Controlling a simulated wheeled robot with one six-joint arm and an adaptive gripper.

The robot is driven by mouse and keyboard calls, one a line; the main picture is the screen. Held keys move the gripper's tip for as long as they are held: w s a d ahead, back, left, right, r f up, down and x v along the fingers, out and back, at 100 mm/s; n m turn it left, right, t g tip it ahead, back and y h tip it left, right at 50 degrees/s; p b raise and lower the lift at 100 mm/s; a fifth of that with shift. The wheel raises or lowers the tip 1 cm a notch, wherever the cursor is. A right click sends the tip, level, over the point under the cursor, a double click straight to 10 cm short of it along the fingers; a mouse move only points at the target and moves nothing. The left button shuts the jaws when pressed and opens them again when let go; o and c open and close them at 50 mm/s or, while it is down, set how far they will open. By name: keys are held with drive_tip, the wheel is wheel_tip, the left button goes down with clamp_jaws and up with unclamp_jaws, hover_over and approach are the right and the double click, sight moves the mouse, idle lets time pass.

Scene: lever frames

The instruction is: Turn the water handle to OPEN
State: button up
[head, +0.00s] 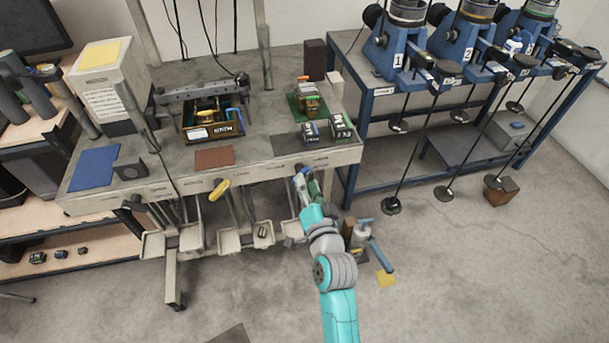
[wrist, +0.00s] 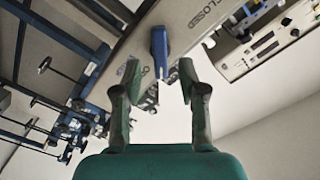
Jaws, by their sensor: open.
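In the wrist view a blue handle (wrist: 159,50) on a pale rail shows between the two fingertips of my gripper (wrist: 160,72). I take it for the water handle. The gripper is open, one finger on each side of the handle; I cannot tell whether either touches it. In the head view my gripper (head: 303,184) is at the bench's front edge, right of the yellow handle, and largely hides the blue handle. Dark lettering that seems to read CLOSED (wrist: 205,12) is on the rail beside the handle; other lettering is too small to read.
Pale trays (head: 233,239) hang below the bench (head: 262,152). A blue stand (head: 362,125) with numbered machines is at right. The floor at front right is mostly clear.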

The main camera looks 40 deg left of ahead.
drive_tip(key=v, duration=0.7)
drive_tip(key=shift+s+d, duration=0.25)
